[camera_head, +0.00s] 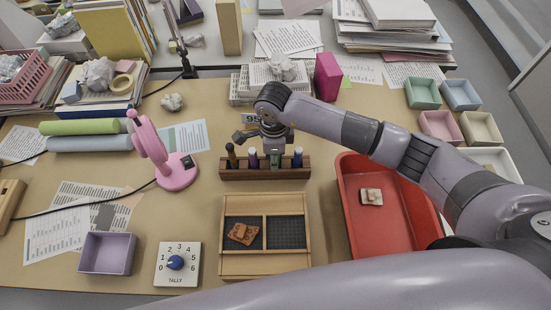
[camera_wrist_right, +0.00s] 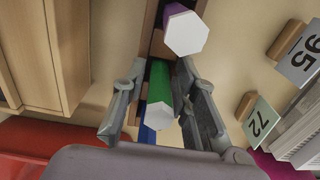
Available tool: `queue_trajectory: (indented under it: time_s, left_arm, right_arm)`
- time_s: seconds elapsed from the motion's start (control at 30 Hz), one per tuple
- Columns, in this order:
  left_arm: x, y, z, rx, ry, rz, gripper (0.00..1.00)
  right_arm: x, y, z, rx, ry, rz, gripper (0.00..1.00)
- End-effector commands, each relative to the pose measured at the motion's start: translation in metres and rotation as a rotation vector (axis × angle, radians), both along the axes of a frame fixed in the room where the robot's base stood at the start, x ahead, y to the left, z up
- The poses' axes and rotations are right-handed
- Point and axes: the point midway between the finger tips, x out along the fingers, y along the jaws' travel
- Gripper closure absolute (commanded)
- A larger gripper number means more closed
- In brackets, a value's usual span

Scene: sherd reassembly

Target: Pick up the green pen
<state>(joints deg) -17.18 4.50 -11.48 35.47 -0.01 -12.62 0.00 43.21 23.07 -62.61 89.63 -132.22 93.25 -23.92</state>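The green pen (camera_head: 275,161) stands in a wooden rack (camera_head: 235,174), between a purple pen (camera_head: 252,158) and a blue pen (camera_head: 298,157). My right gripper (camera_head: 274,148) is above the rack, pointing down at the green pen and partly hiding it. In the right wrist view, the green pen (camera_wrist_right: 158,90) with its white end lies between the two open fingers of my right gripper (camera_wrist_right: 160,78), with a gap visible on each side. The purple pen (camera_wrist_right: 186,30) is just beyond, and the blue pen (camera_wrist_right: 148,135) is partly hidden. My left gripper is not in view.
A dark pen (camera_head: 231,155) stands at the rack's left end. A pink lamp (camera_head: 175,165) is left of the rack, a red tray (camera_head: 350,170) right. A wooden tray (camera_head: 265,205) with a sherd (camera_head: 243,233) lies in front. Number cards (camera_wrist_right: 262,120) stand near the rack.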

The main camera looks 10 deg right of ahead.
Motion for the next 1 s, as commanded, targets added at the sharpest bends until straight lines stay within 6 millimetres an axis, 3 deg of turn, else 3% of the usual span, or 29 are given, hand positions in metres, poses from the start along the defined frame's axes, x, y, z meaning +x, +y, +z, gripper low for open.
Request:
queue_trajectory:
  time_s: [0.37,0.77,1.0]
  left_arm:
    - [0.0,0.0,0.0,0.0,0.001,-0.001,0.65]
    - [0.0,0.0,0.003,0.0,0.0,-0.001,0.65]
    - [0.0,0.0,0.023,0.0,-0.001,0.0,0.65]
  right_arm:
    - [0.0,0.0,0.0,0.0,0.0,-0.001,1.0]
    - [0.0,0.0,0.005,0.0,-0.001,-0.001,1.0]
    - [0.001,-0.001,0.034,0.0,-0.002,-0.001,1.0]
